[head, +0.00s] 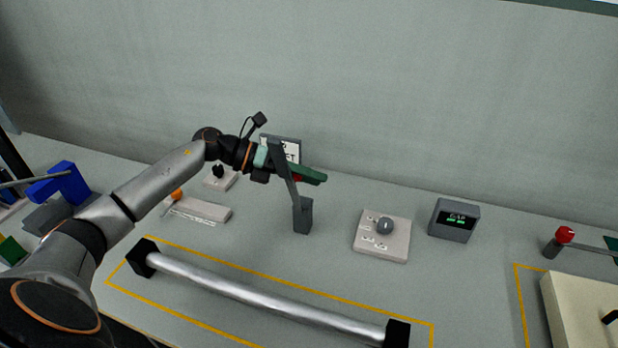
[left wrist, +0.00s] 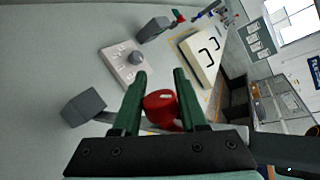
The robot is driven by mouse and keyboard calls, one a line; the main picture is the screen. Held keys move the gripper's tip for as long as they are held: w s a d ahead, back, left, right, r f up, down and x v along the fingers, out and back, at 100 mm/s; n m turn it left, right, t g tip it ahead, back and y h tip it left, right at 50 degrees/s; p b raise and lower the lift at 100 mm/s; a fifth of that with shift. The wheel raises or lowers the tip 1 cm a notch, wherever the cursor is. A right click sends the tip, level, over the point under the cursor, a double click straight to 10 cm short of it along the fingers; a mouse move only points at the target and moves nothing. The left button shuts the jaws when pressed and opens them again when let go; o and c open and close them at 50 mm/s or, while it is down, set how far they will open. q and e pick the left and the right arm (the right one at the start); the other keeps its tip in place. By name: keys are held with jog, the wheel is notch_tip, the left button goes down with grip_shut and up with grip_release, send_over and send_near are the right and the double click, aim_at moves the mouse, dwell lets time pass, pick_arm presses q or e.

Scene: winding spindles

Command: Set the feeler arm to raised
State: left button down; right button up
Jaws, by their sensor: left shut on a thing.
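The feeler arm (head: 289,181) is a flat dark grey bar on a grey block base (head: 303,216), which stands on the bench. The bar rises steeply from the base and leans up to the left. My left gripper (head: 308,176) has its green fingers around the red knob (left wrist: 160,106) near the bar's upper part, and is shut on it. In the head view the knob is mostly hidden by the fingers. The base also shows in the left wrist view (left wrist: 83,106). My right gripper is not in view.
A silver roller (head: 250,292) with black end blocks lies in front, inside a yellow outline. A panel with a grey dial (head: 384,226) and a display box (head: 455,220) stand to the right. A sign (head: 292,149) is behind the gripper. A red-knobbed lever (head: 565,234) is far right.

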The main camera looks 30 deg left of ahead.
pick_arm(q)
jog(key=shift+w+a+f, duration=0.1)
jog(key=shift+f, duration=0.05)
jog(key=c, duration=0.5)
grip_release()
jog(key=b+v, duration=0.3)
jog(key=v, duration=0.9)
jog(key=shift+a, duration=0.1)
